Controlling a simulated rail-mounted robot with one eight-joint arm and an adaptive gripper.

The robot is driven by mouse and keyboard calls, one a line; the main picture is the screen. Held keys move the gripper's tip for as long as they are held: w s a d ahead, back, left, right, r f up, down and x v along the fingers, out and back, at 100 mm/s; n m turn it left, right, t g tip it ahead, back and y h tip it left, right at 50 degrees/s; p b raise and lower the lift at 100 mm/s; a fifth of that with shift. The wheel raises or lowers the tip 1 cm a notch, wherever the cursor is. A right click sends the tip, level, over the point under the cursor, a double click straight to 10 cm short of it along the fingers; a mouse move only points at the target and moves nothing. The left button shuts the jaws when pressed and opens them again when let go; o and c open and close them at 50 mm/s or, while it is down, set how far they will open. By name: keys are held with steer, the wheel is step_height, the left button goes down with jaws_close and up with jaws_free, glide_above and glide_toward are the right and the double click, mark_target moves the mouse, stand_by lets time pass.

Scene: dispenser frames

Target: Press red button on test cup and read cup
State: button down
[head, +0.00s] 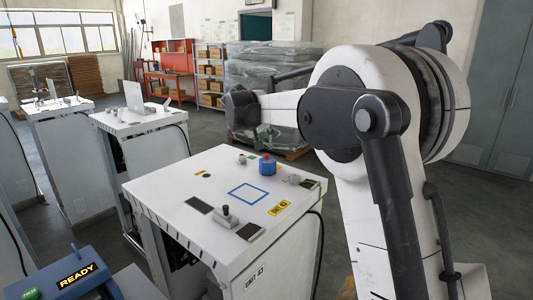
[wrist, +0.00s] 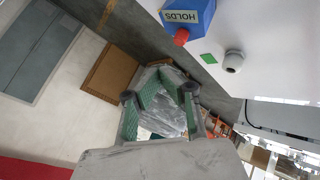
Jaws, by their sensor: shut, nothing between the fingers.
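The blue test cup (head: 267,168) stands on the white top of the unit marked UNIT 43, toward its back edge. Its red button (head: 267,156) is on top. In the wrist view the cup (wrist: 195,17) is cut off by the top edge; its label reads HOLDS, upside down, and the red button (wrist: 181,37) points down-left. My gripper (wrist: 160,72), with green-padded fingers, is shut and empty. In the picture it lies below and left of the button, apart from it. My gripper cannot be made out in the head view.
A white knob (wrist: 233,61) and green square (wrist: 208,58) sit near the cup. The unit top (head: 170,185) also carries a blue square outline (head: 247,194) and a black joystick (head: 226,213). A blue device (head: 75,275) showing READY is at lower left. Wrapped pallets stand behind.

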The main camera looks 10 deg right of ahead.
steer(key=shift+r+p, duration=0.55)
steer(key=shift+r, duration=0.8)
steer(key=s+d+f+y+b, duration=0.1)
steer(key=s+f+y+b, duration=0.15)
steer(key=s, duration=1.15)
steer(key=s+d+f+y+b, duration=0.15)
steer(key=s+b, duration=0.25)
steer(key=s, duration=1)
steer(key=s+a+f+y+b, duration=0.1)
steer(key=s+f+b, duration=0.1)
steer(key=s+f, duration=0.6)
steer(key=s+a+f+m+b, duration=0.1)
steer(key=s+f+b, duration=0.1)
steer(key=s+f, duration=0.7)
steer(key=s, duration=0.6)
steer(key=shift+s+a+f+y+b, duration=0.15)
steer(key=shift+s+f+y+b, duration=0.15)
steer(key=shift+s+y, duration=0.1)
steer(key=shift+r, duration=0.1)
